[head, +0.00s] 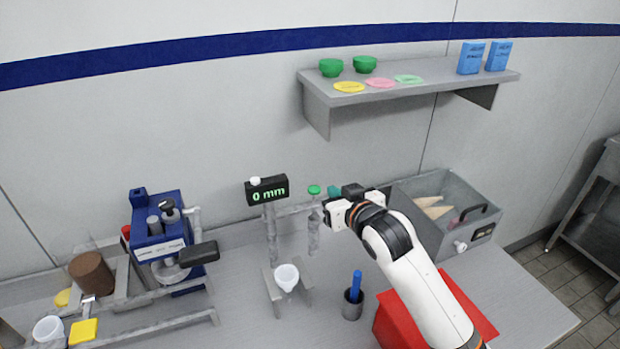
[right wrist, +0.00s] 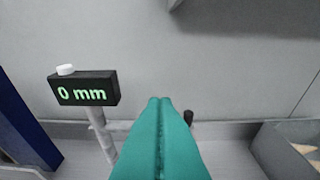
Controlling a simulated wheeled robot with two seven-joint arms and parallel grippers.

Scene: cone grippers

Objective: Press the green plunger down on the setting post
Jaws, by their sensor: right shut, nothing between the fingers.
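The green plunger (head: 314,190) is a round green cap on top of a slim grey post in the head view. The display also shows in the right wrist view (right wrist: 84,90). My right gripper (head: 334,192) is shut and empty, its teal fingertips just right of the green cap. I cannot tell whether they touch. In the right wrist view the shut teal fingers hide what lies behind them, and I cannot make out the plunger. My left gripper is out of view.
A white cup (head: 286,277) sits in a grey stand below the display. A blue-handled tool stands in a dark cup (head: 353,304). A blue machine (head: 160,237) is left, a grey bin (head: 455,198) right, a red box (head: 393,325) in front, a shelf (head: 425,72) above.

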